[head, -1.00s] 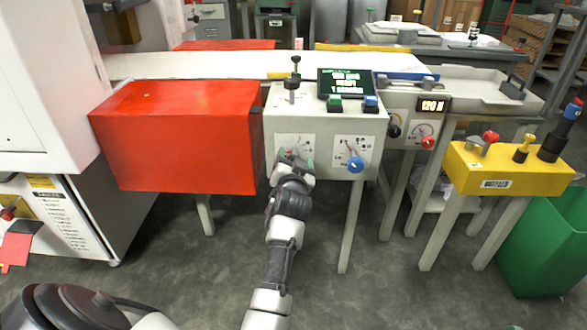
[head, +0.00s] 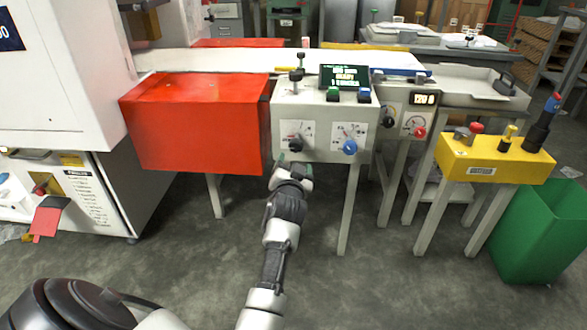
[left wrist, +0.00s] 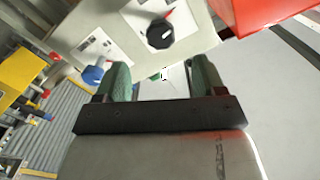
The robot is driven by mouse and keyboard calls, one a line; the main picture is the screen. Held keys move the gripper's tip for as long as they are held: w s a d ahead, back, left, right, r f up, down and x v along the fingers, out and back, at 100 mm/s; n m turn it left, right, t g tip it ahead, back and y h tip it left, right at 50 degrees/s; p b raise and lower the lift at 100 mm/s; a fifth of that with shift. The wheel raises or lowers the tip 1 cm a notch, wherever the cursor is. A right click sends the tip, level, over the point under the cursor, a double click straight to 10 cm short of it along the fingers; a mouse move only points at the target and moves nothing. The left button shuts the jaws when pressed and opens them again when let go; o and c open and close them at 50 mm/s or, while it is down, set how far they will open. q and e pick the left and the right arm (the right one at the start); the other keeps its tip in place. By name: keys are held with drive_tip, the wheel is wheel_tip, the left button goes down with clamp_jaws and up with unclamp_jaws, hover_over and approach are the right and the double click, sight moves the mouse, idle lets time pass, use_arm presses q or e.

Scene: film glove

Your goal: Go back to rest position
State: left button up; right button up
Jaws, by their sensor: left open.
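My left gripper (head: 292,168) is at the lower edge of the white control panel (head: 322,158) in the head view, just below the black knob (head: 295,142). In the left wrist view my left gripper (left wrist: 162,75) shows two green-padded fingers apart with nothing between them. The black knob (left wrist: 160,34) shows beyond the fingertips, clear of them. The blue knob (left wrist: 92,75) is beside the left finger in that picture. My right gripper is in neither view.
A red box-shaped cover (head: 195,125) stands left of the panel. A yellow control box (head: 490,160) and a green bin (head: 540,235) are to the right. A white machine (head: 65,90) stands at far left. The grey floor (head: 390,285) in front is clear.

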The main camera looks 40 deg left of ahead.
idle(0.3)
